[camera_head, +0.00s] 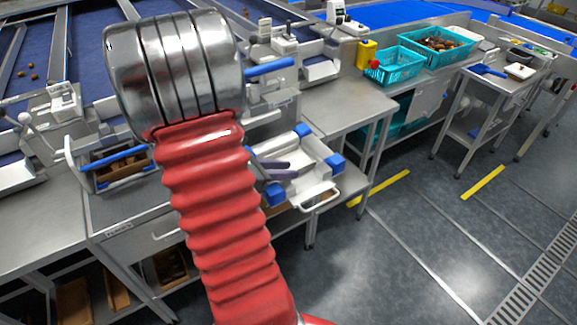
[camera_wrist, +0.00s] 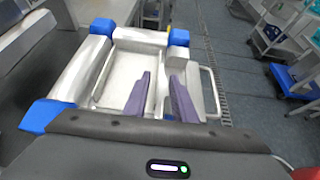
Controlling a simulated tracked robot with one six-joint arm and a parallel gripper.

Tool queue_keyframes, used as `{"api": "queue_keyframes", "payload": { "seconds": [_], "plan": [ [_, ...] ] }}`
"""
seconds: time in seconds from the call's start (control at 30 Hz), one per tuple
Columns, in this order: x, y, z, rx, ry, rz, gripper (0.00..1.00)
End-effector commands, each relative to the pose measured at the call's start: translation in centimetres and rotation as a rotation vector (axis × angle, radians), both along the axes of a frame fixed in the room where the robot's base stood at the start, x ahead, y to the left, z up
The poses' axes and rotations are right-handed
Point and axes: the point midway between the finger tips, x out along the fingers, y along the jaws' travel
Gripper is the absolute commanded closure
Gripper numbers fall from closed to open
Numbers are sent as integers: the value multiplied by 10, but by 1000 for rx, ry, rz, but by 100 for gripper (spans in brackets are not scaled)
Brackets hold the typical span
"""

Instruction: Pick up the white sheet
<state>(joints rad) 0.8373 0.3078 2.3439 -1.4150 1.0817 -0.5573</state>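My gripper (camera_wrist: 160,80) is open, with its two purple fingers apart over a pale metal tray-like fixture with blue corner blocks (camera_wrist: 128,35). In the head view my gripper (camera_head: 288,168) also sits over this fixture (camera_head: 316,153), between its blue corners. A flat whitish surface (camera_wrist: 120,72) shows inside the fixture, left of and behind the fingers. I cannot tell whether it is the white sheet or the fixture's floor. Nothing is seen held between the fingers. The area under the fingers is partly hidden.
The fixture is on a steel bench, with a wire handle (camera_head: 320,197) at its front. Turquoise baskets (camera_head: 392,67) stand on the back bench, one with dates. A side table (camera_head: 498,75) is at right. Grey floor with yellow strips (camera_head: 482,182) is open in front.

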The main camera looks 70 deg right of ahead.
Motion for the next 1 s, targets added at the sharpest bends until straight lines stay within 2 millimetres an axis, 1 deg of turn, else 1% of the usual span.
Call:
{"api": "queue_keyframes", "payload": {
  "seconds": [0.13, 0.33, 0.87, 0.9, 1.0],
  "plan": [
    [-9, -14, -13, 3, 1, -3, 76],
    [-18, -25, -20, 1, 1, 0, 76],
    [-18, -25, -20, 1, 0, 1, 76],
    [-18, -25, -20, 1, 0, 1, 76],
    [-18, -25, -20, 1, 0, 1, 84]
  ]
}}
